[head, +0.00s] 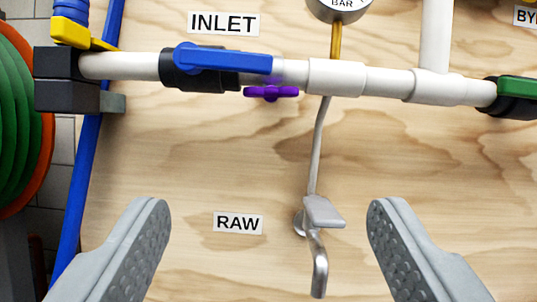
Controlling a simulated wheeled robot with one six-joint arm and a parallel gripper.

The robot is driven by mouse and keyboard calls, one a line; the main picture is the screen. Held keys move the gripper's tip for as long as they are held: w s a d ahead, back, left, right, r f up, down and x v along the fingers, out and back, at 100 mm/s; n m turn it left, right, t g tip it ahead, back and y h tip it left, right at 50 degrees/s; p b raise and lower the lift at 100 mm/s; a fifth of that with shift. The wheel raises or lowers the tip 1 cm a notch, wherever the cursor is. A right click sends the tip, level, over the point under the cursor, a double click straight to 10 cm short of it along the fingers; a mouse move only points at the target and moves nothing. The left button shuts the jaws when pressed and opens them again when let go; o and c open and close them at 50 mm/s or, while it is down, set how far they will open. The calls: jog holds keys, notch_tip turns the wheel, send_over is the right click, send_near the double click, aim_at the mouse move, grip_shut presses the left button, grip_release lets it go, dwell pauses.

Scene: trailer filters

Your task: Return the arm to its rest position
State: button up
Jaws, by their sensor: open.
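My gripper (268,228) is in the lower part of the head view, with its two grey, dimpled fingers wide apart and nothing between them touching either one. A silver sample tap (322,212) on the wooden panel shows between the fingertips, apart from both. The RAW label (238,223) also shows between the fingers. The rest of my arm is out of view.
A plywood panel (200,140) carries a white pipe (335,77) with a blue-handled valve (222,59) under the INLET label (224,23). A purple handle (271,92), a green-handled valve (515,88) and a gauge (339,6) are nearby. A green hose reel (15,115) stands left.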

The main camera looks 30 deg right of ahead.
jog(key=s+a+r+n+y, duration=0.2)
jog(key=s+a+r+y, duration=0.4)
jog(key=s, duration=0.5)
jog(key=s+a+r+n+y, duration=0.35)
jog(key=s+a+r, duration=0.35)
jog(key=s+r, duration=0.25)
jog(key=s+a+f+g+y, duration=0.1)
jog(key=s+a+y, duration=0.1)
jog(key=s, duration=1.1)
jog(key=shift+a+f+g, duration=0.2)
jog(key=shift+a+g, duration=0.1)
